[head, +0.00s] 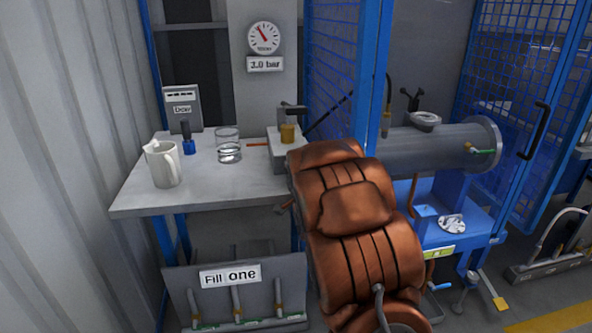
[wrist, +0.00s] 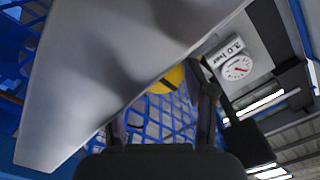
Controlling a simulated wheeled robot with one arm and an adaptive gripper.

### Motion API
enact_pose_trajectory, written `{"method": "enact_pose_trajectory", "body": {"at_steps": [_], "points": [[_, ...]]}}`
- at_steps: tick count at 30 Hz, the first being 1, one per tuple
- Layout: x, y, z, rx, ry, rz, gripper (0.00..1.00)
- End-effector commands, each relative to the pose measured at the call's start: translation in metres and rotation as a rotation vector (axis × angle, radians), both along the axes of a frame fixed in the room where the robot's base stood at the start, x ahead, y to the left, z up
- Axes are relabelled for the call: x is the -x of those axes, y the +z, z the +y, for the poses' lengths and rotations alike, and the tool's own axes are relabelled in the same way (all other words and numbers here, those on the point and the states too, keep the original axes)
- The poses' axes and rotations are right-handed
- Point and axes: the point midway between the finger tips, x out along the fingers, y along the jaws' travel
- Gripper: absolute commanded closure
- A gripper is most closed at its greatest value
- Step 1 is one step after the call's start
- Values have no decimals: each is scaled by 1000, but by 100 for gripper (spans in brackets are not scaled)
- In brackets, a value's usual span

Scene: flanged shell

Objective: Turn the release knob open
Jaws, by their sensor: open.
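A brass-yellow knob (head: 288,133) sits on a small grey block (head: 284,154) at the right end of the bench. It has no readable label, so I cannot be sure it is the release knob. In the wrist view a yellow round part (wrist: 168,79) with a dark mark shows partly behind a large grey surface; it may be the same knob. My gripper (wrist: 163,108) is open, its dark fingers apart with nothing between them. The yellow part lies beyond the fingertips, and I see no contact. In the head view my gripper is hidden.
The bench (head: 135,199) carries a white jug (head: 163,164), a glass of water (head: 229,147) and a grey "Dose" box (head: 183,110). A gauge (head: 263,38) hangs above. Blue mesh (head: 332,60) and a grey flanged cylinder (head: 430,148) stand to the right.

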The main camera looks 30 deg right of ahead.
Motion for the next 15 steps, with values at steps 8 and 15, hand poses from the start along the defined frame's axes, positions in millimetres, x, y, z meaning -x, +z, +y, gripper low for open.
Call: {"method": "enact_pose_trajectory", "body": {"at_steps": [8, 15], "points": [[-1, 0, 0, -1, -1, -1, 46], [0, 1, 0, 0, 0, -2, 71]]}}
